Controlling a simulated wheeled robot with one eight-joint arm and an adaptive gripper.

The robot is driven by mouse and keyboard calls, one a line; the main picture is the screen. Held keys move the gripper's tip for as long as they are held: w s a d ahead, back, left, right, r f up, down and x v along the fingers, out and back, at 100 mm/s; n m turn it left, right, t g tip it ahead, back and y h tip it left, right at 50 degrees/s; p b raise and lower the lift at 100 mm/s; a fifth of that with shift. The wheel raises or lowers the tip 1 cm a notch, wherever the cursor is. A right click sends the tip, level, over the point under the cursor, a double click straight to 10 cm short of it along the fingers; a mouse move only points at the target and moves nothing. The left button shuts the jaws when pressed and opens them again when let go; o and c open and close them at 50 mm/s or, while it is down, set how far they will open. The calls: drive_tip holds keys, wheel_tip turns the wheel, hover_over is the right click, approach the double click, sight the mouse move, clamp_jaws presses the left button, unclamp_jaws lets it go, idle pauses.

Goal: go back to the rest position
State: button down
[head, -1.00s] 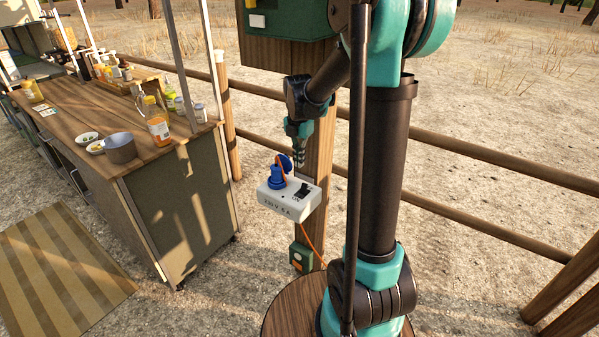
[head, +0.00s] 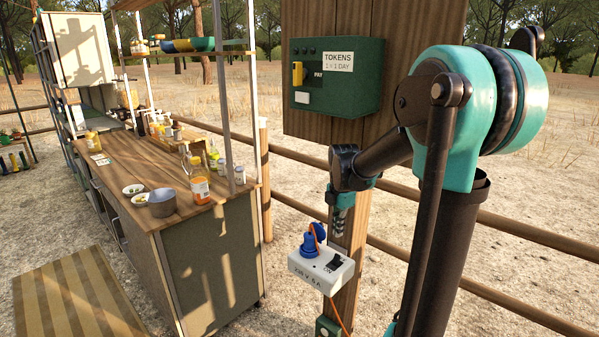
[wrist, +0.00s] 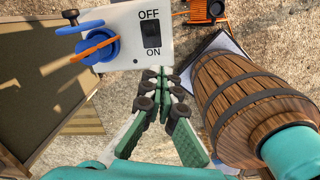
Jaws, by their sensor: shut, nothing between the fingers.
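My gripper (head: 339,222) hangs below my bent arm, in front of the wooden post and just above the white socket box. In the wrist view my gripper (wrist: 166,76) has its fingers together with nothing between them. The white socket box (head: 318,273) carries a blue plug (head: 310,243) with an orange cord and a dark switch. In the wrist view the box (wrist: 123,22) shows the words OFF and ON beside the black rocker switch (wrist: 151,36), and the blue plug (wrist: 98,46) sits left of it. My fingertips appear close to the box's lower edge; contact cannot be told.
A green token box (head: 336,76) is mounted on the post above. A wooden counter (head: 165,226) with a pot (head: 162,204) and bottles stands at the left. A rail fence (head: 500,232) runs behind my arm. A barrel (wrist: 248,98) shows right in the wrist view.

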drive_tip(key=s+d+f+m+t, duration=0.1)
drive_tip(key=s+f+m, duration=0.3)
drive_tip(key=s+m, duration=0.5)
drive_tip(key=s+d+f+m+t, duration=0.2)
drive_tip(key=s+f+m, duration=0.3)
drive_tip(key=s+m, duration=0.5)
drive_tip(key=shift+s+d+m, duration=0.15)
drive_tip(key=shift+d+m, duration=0.05)
drive_tip(key=shift+m, duration=1.9)
